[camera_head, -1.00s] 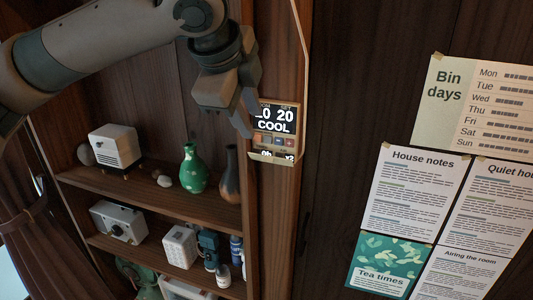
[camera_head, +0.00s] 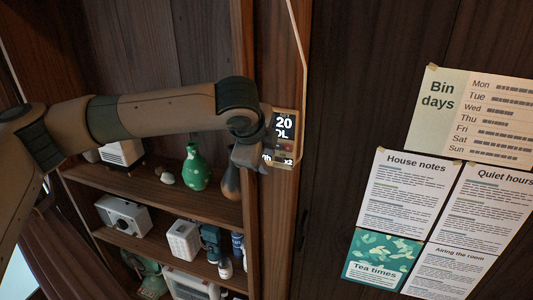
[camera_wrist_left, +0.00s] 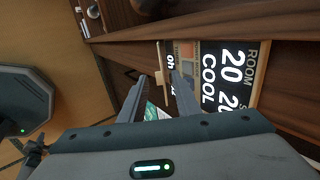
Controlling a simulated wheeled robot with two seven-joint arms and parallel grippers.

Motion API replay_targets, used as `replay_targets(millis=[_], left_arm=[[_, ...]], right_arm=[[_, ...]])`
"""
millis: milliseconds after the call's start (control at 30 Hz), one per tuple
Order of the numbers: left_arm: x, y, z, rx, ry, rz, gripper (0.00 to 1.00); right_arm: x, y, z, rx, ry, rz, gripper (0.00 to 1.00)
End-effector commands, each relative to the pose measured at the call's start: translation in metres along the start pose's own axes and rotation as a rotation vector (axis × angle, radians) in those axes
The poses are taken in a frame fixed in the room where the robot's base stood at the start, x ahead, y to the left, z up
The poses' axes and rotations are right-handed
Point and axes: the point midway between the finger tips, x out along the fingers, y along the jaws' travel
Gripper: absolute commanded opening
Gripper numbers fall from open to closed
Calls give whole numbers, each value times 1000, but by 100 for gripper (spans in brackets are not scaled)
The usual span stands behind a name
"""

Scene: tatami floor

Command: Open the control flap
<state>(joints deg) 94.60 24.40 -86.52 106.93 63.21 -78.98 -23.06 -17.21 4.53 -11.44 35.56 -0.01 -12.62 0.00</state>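The wall control panel (camera_head: 284,123) hangs on the wooden post right of the shelves; its dark screen reads 20 and COOL. It also shows in the left wrist view (camera_wrist_left: 230,72), turned sideways, with a pale strip (camera_wrist_left: 187,48) and a small protruding tab along its lower end. My right gripper is not in view.
Shelves left of the post hold a green vase (camera_head: 195,167), a dark vase (camera_head: 231,180), a white box (camera_head: 182,241) and other small items. Paper notices (camera_head: 409,195) are taped to the dark wall at right. The wall between panel and notices is clear.

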Motion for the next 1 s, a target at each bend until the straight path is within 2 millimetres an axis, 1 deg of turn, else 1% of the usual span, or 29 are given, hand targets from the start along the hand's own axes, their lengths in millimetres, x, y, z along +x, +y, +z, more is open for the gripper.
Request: replay_targets(millis=[33, 200, 467, 500, 567, 600, 633, 867, 1000], left_arm=[[3, -1, 0, -1, 0, 1, 30], [12, 0, 0, 1, 0, 0, 30], [13, 0, 0, 1, 0, 0, 30], [13, 0, 0, 1, 0, 0, 27], [13, 0, 0, 0, 0, 0, 13], [12, 0, 0, 0, 0, 0, 3], [12, 0, 0, 0, 0, 0, 0], [13, 1, 0, 0, 0, -3, 0], [14, 2, 0, 0, 0, -14, 0]], right_arm=[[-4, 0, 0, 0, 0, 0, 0], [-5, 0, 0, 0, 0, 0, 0], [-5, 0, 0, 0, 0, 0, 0], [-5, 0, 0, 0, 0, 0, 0], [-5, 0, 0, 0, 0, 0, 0], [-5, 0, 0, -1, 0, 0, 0], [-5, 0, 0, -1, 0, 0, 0], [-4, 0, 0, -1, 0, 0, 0], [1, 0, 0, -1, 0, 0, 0]])
